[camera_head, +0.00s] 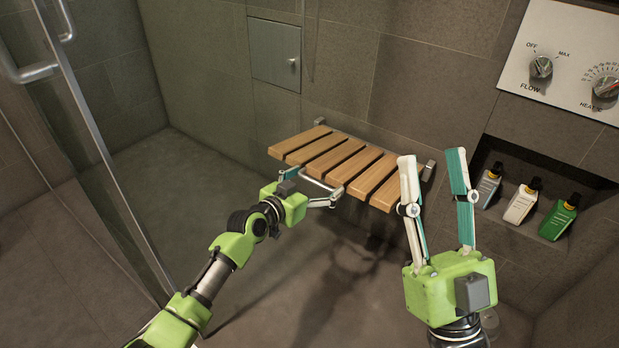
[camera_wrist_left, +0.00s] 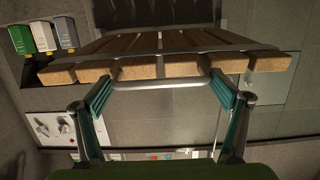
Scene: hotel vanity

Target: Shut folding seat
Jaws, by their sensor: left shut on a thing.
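The folding seat (camera_head: 335,165) has several wooden slats and sticks out from the tiled wall, folded down and roughly level. My left gripper (camera_head: 310,183) is at its front edge, with one finger at each end of a metal bar (camera_head: 318,184) there, and is shut on that bar. In the left wrist view the bar (camera_wrist_left: 160,85) runs between the two fingers, below the slat ends (camera_wrist_left: 165,71). My right gripper (camera_head: 431,158) is open and empty, fingers pointing up, in front of the seat's right end.
A recessed shelf at the right holds a grey bottle (camera_head: 488,187), a white bottle (camera_head: 521,204) and a green bottle (camera_head: 557,219). A control panel (camera_head: 570,65) with knobs is above it. A glass door (camera_head: 100,150) stands at the left. The floor between is clear.

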